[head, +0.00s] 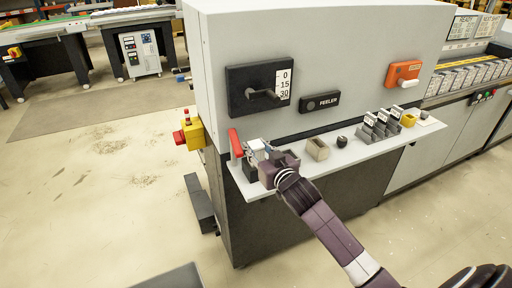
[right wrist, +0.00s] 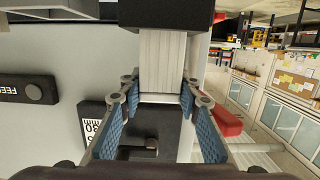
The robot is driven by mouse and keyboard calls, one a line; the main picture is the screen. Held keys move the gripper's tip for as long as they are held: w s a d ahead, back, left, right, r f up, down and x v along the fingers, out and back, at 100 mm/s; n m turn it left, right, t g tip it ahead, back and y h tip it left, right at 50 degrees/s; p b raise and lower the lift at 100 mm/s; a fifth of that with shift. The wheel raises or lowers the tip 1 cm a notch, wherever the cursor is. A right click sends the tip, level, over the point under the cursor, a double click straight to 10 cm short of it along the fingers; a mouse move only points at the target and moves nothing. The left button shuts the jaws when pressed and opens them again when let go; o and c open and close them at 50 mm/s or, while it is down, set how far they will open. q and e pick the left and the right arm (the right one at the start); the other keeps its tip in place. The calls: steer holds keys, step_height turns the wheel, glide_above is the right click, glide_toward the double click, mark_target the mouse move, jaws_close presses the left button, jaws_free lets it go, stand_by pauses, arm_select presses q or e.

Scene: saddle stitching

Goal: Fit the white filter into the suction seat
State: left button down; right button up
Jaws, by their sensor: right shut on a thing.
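The white filter (right wrist: 162,62) is a pale ribbed block between the fingertips of my right gripper (right wrist: 160,92), which is shut on it. The filter's far end meets a dark block (right wrist: 158,15) that looks like the suction seat; I cannot tell whether it is inside or only in front. In the head view my right gripper (head: 260,152) is over the left end of the machine's shelf, with the white filter (head: 276,147) partly showing there. A dark box (head: 251,172) sits just below the fingers. My left gripper is not in view.
A red handle (head: 236,143) stands close left of the gripper. A beige open cup (head: 317,149), a black knob (head: 342,142) and grey slots with labels (head: 380,128) line the shelf (head: 350,160) to the right. A lever panel (head: 259,88) is above. Floor at left is open.

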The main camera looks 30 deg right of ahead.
steer(key=o, duration=1.2)
steer(key=shift+f, duration=0.1)
steer(key=shift+s, duration=0.5)
steer(key=s, duration=0.3)
steer(key=s+r+b, duration=0.1)
steer(key=s, duration=0.3)
steer(key=s+r, duration=0.1)
steer(key=s, duration=0.3)
steer(key=shift+a+b, duration=0.35)
steer(key=shift+a, duration=0.05)
steer(key=shift+w, duration=0.1)
